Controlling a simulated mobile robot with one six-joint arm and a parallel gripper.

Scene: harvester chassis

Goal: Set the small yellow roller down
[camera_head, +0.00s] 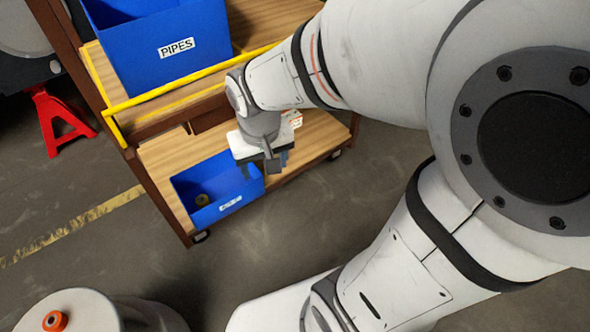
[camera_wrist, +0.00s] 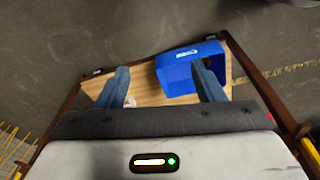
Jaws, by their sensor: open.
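A small yellowish round thing (camera_head: 202,200), which looks like the yellow roller, lies inside the blue bin (camera_head: 241,204) on the cart's lower shelf. The bin also shows in the wrist view (camera_wrist: 175,76), where my right finger covers part of its opening and I cannot make out the roller. My gripper (camera_head: 266,166) hangs above the lower shelf, by the bin's right side in the head view. Its two fingers are spread in the wrist view (camera_wrist: 160,68), with nothing held between them.
A larger blue bin marked PIPES (camera_head: 165,45) stands on the cart's upper shelf, behind a yellow rail (camera_head: 190,80). A small white and orange item (camera_head: 293,119) is on the lower shelf. A red jack stand (camera_head: 58,122) stands at left. The floor before the cart is clear.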

